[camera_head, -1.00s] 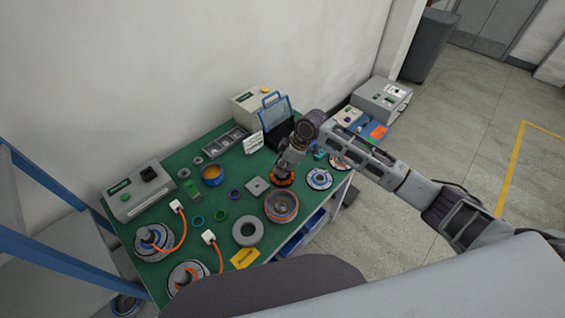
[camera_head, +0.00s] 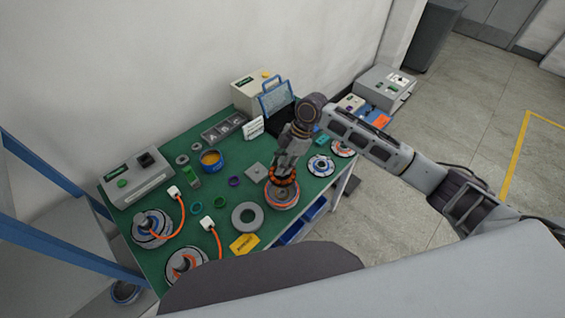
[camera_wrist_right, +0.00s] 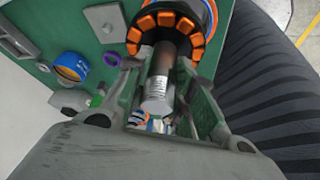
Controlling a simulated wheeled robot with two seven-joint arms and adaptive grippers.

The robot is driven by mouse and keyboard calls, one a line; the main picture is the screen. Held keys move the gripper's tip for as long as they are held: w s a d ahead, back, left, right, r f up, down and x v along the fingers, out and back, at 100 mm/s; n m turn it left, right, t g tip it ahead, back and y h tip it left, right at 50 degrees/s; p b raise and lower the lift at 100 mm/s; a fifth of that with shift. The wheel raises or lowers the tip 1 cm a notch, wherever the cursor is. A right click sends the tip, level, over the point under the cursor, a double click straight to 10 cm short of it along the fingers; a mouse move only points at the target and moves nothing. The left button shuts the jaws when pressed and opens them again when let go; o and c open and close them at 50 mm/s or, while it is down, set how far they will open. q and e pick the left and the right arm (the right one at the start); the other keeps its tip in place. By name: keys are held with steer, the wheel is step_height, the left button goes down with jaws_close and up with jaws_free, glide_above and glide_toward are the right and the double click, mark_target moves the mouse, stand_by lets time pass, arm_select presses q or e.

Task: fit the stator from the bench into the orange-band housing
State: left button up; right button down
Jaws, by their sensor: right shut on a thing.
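My right gripper (camera_head: 286,163) is shut on the stator (camera_head: 281,178), a dark ring with orange windings. In the right wrist view the gripper (camera_wrist_right: 163,85) grasps the stator's grey shaft, and the orange-wound stator (camera_wrist_right: 166,28) sits beyond the fingers. The orange-band housing (camera_head: 281,203) stands on the green bench directly below the stator and is partly covered by it. I cannot tell whether the stator touches the housing or hangs just above it. My left gripper is not in view.
A grey ring (camera_head: 249,215) and a yellow tag (camera_head: 244,244) lie left of the housing. A flat grey plate (camera_head: 256,172) lies behind it, and a white-and-blue disc part (camera_head: 321,165) to its right. A blue cup (camera_head: 212,161) stands farther left.

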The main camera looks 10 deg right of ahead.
mark_target(283, 177)
steer(key=shift+s+a+n+g+b, duration=0.25)
steer(key=shift+s+n+g+b, duration=0.15)
steer(key=shift+s+n+b, duration=0.55)
steer(key=shift+f, duration=0.25)
steer(key=shift+w+f+b, duration=0.1)
steer(key=shift+f+b, duration=0.2)
steer(key=shift+f, duration=1.45)
steer(key=shift+f, duration=0.15)
steer(key=shift+f, duration=0.75)
steer(key=shift+f, duration=0.35)
steer(key=shift+f+b, duration=0.1)
steer(key=shift+b, duration=0.2)
steer(key=shift+f, duration=0.25)
steer(key=shift+f, duration=0.35)
